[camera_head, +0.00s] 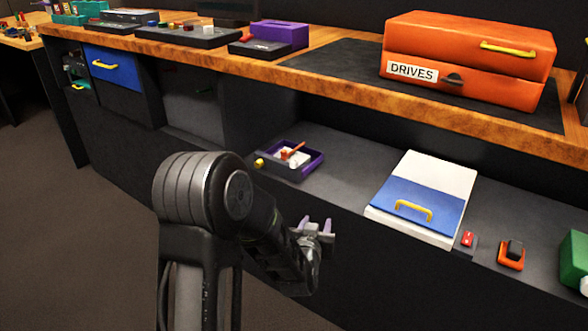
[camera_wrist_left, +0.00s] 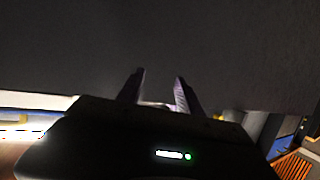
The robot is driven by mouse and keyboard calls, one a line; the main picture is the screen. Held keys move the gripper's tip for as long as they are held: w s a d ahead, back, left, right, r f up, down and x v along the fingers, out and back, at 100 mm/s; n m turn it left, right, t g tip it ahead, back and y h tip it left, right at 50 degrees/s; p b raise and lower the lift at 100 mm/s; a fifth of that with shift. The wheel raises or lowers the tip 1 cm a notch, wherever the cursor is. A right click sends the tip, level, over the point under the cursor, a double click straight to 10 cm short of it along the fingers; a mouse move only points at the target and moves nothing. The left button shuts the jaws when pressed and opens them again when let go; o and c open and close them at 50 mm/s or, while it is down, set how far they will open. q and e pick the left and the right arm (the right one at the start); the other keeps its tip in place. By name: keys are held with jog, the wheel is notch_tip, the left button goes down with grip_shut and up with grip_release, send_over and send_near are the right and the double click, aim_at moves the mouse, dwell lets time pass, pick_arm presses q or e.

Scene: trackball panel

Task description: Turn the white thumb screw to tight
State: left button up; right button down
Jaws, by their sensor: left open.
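I cannot make out a white thumb screw for certain in either view. In the head view a small purple-rimmed panel (camera_head: 318,158) on the lower shelf holds a white piece (camera_head: 299,159) with an orange part on it. A yellow knob (camera_head: 259,162) sits at its left side. My left gripper (camera_head: 315,222) is open and empty in front of the shelf, below and slightly right of this panel, apart from it. In the left wrist view its two fingers (camera_wrist_left: 159,82) stand apart before a plain dark surface. My right gripper is not in view.
A white and blue box (camera_head: 425,190) with a yellow handle lies right of the panel. A red switch (camera_head: 467,240) and an orange-based rocker (camera_head: 512,254) are farther right. The wooden worktop (camera_head: 330,37) overhangs the shelf and carries an orange drawer unit (camera_head: 465,58).

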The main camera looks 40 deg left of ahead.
aim_at(294, 163)
pick_arm(q)
jog(key=a+r+n+t+y, duration=0.1)
jog(key=a+r+y, duration=0.3)
jog(key=a+r, duration=0.3)
notch_tip(294, 163, up, 4)
jog(key=shift+s+a+r+n+t, duration=0.1)
jog(key=shift+s+a+n+t, duration=0.1)
jog(key=shift+a+n+t, duration=0.15)
jog(key=shift+b, duration=0.3)
jog(key=b+x, duration=0.2)
jog(key=x, duration=0.5)
jog(key=shift+w+a, duration=0.2)
jog(key=shift+w, duration=0.15)
jog(key=shift+c, duration=0.5)
grip_shut()
